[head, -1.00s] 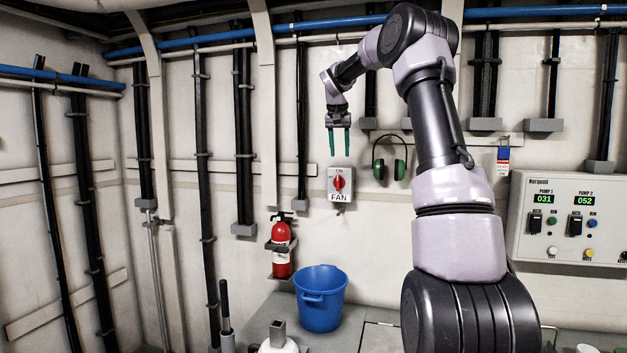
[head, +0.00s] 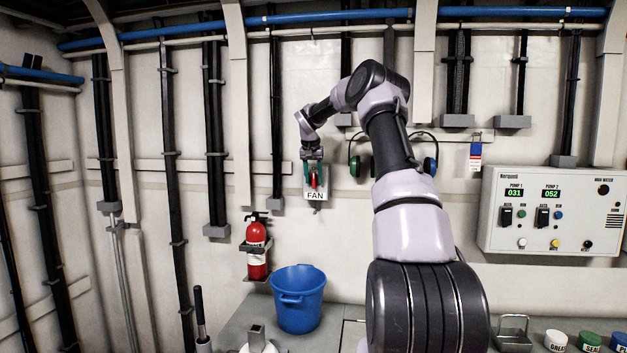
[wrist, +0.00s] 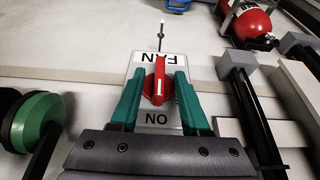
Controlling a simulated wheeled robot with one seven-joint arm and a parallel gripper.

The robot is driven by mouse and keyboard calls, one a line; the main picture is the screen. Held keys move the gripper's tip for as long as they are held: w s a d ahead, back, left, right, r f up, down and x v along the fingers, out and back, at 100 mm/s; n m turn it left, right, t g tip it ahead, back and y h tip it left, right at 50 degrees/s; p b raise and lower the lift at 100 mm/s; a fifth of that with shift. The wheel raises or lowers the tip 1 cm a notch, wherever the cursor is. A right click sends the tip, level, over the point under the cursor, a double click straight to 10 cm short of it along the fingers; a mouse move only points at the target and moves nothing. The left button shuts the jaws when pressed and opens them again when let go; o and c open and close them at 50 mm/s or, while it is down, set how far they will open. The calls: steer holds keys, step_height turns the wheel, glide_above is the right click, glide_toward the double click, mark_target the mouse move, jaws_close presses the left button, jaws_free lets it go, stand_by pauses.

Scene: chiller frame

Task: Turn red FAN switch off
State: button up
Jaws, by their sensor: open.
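The FAN switch is a grey box with a red knob (head: 314,178) and a white FAN label (head: 315,196), on the wall left of centre in the head view. In the wrist view the box (wrist: 158,117) shows upside down, with ON at the bottom. The red knob (wrist: 159,88) has its grip standing upright, in line with ON and FAN. My gripper (head: 313,185) is at the switch, pointing down in the head view. Its two green fingers (wrist: 160,77) are open, one on each side of the knob. I cannot tell whether they touch it.
Green ear defenders (head: 430,166) hang to the right of the switch. A pump panel (head: 550,214) is on the right. Black vertical conduits (head: 277,120) run along the wall.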

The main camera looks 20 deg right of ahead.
steer(key=shift+d+f, duration=0.1)
steer(key=shift+f, duration=0.2)
jaws_close()
